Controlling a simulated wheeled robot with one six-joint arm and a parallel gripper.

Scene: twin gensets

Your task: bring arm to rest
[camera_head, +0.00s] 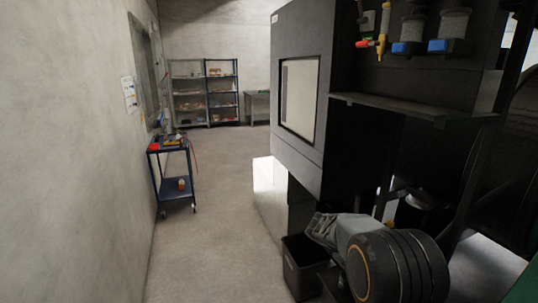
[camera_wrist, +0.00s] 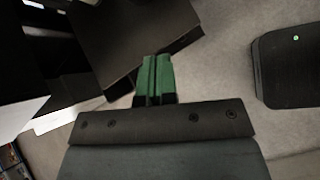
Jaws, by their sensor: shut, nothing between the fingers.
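My gripper (camera_wrist: 155,80) shows in the wrist view, with its two green fingers together and nothing between them. It points over the grey floor, beside a dark box-like shape in the upper part of that view. In the head view, part of my arm (camera_head: 395,265) is at the lower right, with a grey link and a large black round joint. It is low, in front of the dark genset cabinet (camera_head: 300,165). The fingertips cannot be made out in the head view.
A black open bin (camera_head: 300,268) stands on the floor close to my arm. A shelf (camera_head: 415,107) juts from the dark cabinet above the arm. A blue trolley (camera_head: 172,172) stands by the left wall. The floor aisle (camera_head: 215,235) between is clear. Shelving racks (camera_head: 205,92) are at the back.

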